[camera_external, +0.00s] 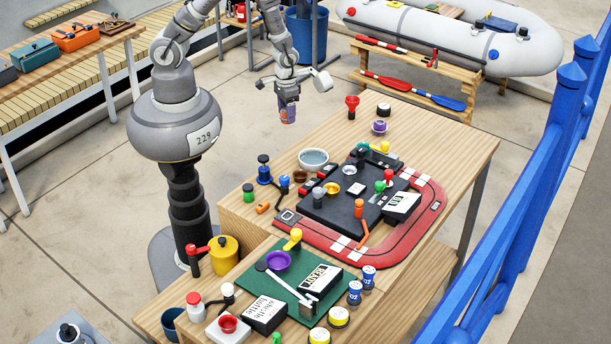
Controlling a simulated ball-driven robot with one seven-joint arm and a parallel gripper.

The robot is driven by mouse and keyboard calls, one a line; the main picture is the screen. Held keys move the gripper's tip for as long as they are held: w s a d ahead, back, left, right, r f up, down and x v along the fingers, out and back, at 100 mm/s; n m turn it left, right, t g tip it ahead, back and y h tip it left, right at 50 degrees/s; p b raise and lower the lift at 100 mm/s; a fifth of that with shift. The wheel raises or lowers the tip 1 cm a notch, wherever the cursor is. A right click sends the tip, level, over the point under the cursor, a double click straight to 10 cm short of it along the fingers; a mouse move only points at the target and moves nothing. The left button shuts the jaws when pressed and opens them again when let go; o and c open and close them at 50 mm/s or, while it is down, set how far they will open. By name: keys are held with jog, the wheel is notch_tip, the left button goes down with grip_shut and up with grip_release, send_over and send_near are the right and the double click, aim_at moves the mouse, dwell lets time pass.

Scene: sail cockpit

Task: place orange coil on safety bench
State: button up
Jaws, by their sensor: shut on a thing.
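My gripper (287,96) hangs in the air behind the wooden table, pointing down. It is shut on a small purple and orange-red piece (288,114), can-like in shape. It is too small to tell whether this piece is the orange coil. A small orange piece (262,208) lies on the table's left part, well apart from my gripper. No bench is clearly marked as the safety bench. A slatted wooden bench (478,88) with red and blue paddles stands at the back right. Another bench (95,50) with toolboxes stands at the back left.
The wooden table (440,135) is crowded with a red-edged track (430,215), a black board, a grey bowl (314,159) and a green mat (255,283). Its back right corner is mostly bare. An inflatable boat (440,35) and blue railing (540,180) flank the right side.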

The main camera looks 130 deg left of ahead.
jog(key=shift+f, duration=0.85)
jog(key=w+a, duration=0.3)
jog(key=w, duration=0.1)
jog(key=w+a+f+b, duration=0.1)
jog(key=w+a, duration=0.2)
jog(key=w, duration=0.1)
jog(key=w+a, duration=0.3)
jog(key=w, duration=0.1)
jog(key=shift+w+a+f, duration=0.25)
jog(key=shift+w+a, duration=0.05)
jog(key=shift+w, duration=0.05)
jog(key=shift+f+b, duration=0.6)
jog(key=shift+f, duration=1.1)
jog(key=shift+f, duration=0.1)
jog(key=o, duration=1.1)
jog(key=shift+o, duration=0.2)
notch_tip(320, 180, up, 12)
jog(key=p, duration=0.2)
jog(key=shift+p, duration=0.3)
